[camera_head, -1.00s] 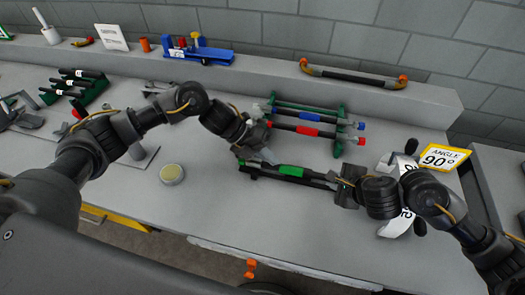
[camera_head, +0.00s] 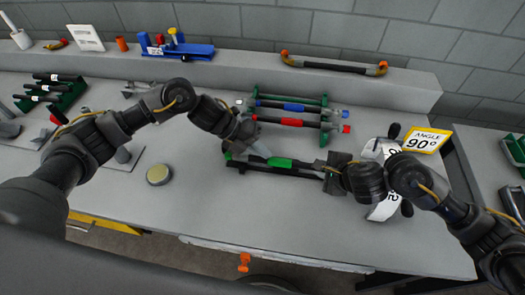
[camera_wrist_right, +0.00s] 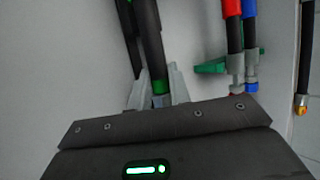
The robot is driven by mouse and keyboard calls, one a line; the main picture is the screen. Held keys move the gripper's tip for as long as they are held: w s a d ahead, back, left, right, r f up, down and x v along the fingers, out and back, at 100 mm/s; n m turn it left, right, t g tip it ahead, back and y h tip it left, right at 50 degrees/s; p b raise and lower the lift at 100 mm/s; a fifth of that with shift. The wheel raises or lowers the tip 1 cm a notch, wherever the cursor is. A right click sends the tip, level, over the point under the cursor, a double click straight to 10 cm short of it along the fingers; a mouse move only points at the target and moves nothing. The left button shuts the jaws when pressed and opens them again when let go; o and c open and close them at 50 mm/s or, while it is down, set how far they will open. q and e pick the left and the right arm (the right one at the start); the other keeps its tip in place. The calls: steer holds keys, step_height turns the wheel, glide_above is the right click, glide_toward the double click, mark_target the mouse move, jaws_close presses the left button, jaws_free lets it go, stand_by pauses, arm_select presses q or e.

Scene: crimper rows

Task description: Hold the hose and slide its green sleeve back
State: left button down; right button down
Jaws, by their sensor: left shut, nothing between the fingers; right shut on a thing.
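The black hose (camera_head: 302,166) with its green sleeve (camera_head: 280,162) lies across the middle of the bench, over a dark support. My right gripper (camera_head: 327,168) is shut on the hose's right end. In the right wrist view the right gripper's pale fingers (camera_wrist_right: 157,90) flank the hose (camera_wrist_right: 146,38) at a green band (camera_wrist_right: 160,87). My left gripper (camera_head: 260,151) is shut and empty. Its tips are close to the hose, left of the sleeve; I cannot tell whether they touch it.
A green rack (camera_head: 324,135) behind holds hoses with a blue sleeve (camera_head: 294,107) and a red sleeve (camera_head: 291,122). The yellow "ANGLE 90°" sign (camera_head: 426,140) stands right of my right gripper. A round pale disc (camera_head: 158,174) lies at left. The front bench surface is clear.

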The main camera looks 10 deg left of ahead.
arm_select(q)
steer(key=v, duration=0.9)
steer(key=shift+a+r, duration=0.15)
arm_select(e)
steer(key=c, duration=1.2)
jaws_free()
steer(key=shift+r, duration=0.1)
steer(key=v, duration=0.7)
steer(key=shift+s+r, duration=0.15)
steer(key=shift+r, duration=0.05)
